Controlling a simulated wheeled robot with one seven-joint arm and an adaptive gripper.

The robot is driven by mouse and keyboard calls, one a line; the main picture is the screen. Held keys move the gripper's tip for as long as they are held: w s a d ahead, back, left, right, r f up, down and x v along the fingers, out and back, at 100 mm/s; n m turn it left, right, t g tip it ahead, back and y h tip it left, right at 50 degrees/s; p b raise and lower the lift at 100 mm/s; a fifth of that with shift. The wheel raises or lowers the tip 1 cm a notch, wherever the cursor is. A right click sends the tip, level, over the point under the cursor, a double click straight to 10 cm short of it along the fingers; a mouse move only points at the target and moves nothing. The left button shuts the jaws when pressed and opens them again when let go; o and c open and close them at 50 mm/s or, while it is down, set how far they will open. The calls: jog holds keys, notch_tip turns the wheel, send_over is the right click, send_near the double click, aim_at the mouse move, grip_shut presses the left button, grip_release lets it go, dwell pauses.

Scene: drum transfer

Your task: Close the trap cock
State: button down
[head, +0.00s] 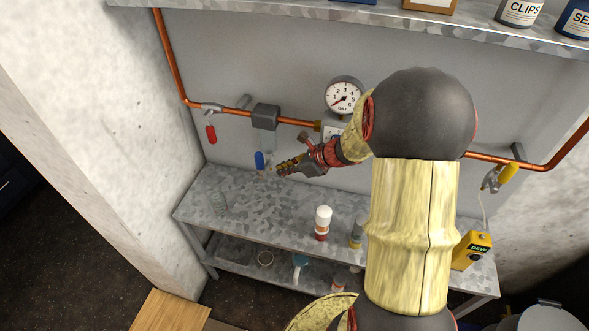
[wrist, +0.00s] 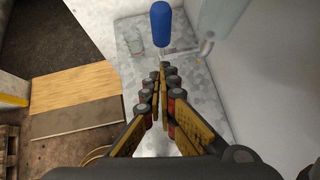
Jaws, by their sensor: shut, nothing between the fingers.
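The trap (head: 265,118) is a dark grey block on the copper pipe, with a pale bowl hanging below it. The cock's blue handle (head: 259,160) is under the bowl and looks roughly upright in the head view. In the wrist view the blue handle (wrist: 160,22) stands beyond my fingertips, at the top middle. My gripper (head: 279,169) is shut and empty, just right of the blue handle in the head view. Its fingers also show in the wrist view (wrist: 160,70). A small gap seems to separate tips and handle; contact cannot be told for certain.
A red-handled valve (head: 211,134) hangs left and a yellow-handled one (head: 508,173) right. A gauge (head: 343,96) sits above the pipe. The metal bench (head: 270,207) below holds a clear jar (head: 219,203) and a white-capped bottle (head: 323,220). A wall stands at left.

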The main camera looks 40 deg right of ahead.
aim_at(263, 169)
jog(key=shift+w+a, duration=0.3)
jog(key=shift+w, duration=0.35)
jog(key=shift+w+a, duration=0.3)
jog(key=shift+w, duration=0.3)
jog(key=shift+w+a, duration=0.3)
jog(key=shift+w, duration=0.35)
jog(key=shift+a+r+p, duration=0.1)
jog(key=shift+r+p, duration=0.1)
jog(key=shift+p, duration=0.4)
jog(key=shift+w+p, duration=0.15)
jog(key=shift+p, duration=0.2)
